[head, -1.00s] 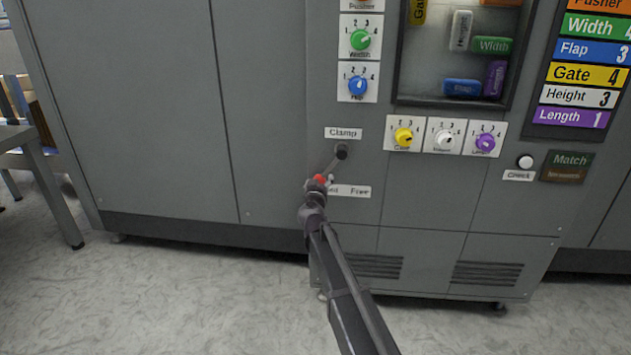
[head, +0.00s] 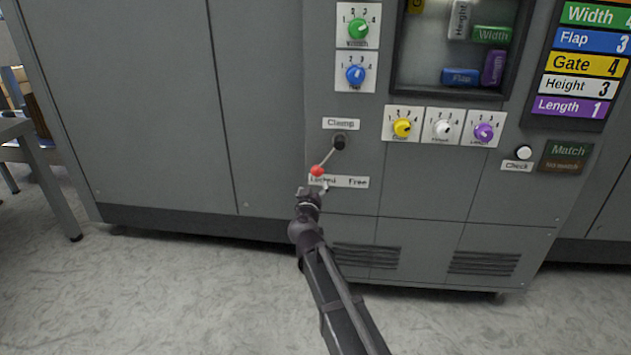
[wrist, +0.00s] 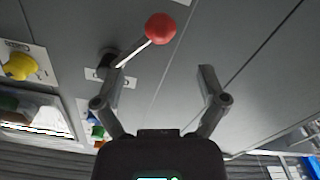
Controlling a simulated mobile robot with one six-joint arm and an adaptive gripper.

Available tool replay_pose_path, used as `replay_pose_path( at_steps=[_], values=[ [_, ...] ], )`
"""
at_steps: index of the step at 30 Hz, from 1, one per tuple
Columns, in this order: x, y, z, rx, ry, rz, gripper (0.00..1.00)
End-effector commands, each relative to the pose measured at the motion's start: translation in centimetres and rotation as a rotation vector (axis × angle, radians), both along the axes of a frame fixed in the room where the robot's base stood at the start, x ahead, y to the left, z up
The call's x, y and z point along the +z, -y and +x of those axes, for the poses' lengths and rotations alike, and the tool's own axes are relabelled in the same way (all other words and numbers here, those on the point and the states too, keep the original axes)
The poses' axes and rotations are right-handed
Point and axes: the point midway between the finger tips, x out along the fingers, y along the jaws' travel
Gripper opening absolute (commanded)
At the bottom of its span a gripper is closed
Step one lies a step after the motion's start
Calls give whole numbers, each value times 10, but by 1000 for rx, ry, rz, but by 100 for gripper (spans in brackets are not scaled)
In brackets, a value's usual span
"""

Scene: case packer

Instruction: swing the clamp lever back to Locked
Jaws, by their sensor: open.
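The clamp lever (head: 328,158) is a thin rod with a red ball knob (head: 317,171), hung from a dark pivot (head: 340,142) under the "Clamp" label. It slants down and left, with the knob just above the "Locked" word of the Locked/Free label (head: 340,182). My gripper (head: 309,190) is just below the knob, apart from it and empty. In the wrist view my gripper (wrist: 165,82) has its fingers spread wide.
A yellow dial (head: 403,128), a white dial (head: 442,129) and a purple dial (head: 483,132) sit right of the lever. A check button (head: 524,152) is farther right. The panel left of the lever is bare. A grey table (head: 40,170) stands at far left.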

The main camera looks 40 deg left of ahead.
Motion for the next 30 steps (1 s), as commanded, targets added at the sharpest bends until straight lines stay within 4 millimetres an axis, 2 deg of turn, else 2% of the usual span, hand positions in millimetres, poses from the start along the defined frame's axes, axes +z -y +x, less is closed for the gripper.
replay_pose_path(
  at_steps=[3,8,27,30],
  values=[
    [0,8,-13,1,0,0,91],
    [0,11,-20,0,0,0,91],
    [0,12,-20,-1,0,0,91],
    [0,17,-16,-12,-3,-1,91]
  ],
)
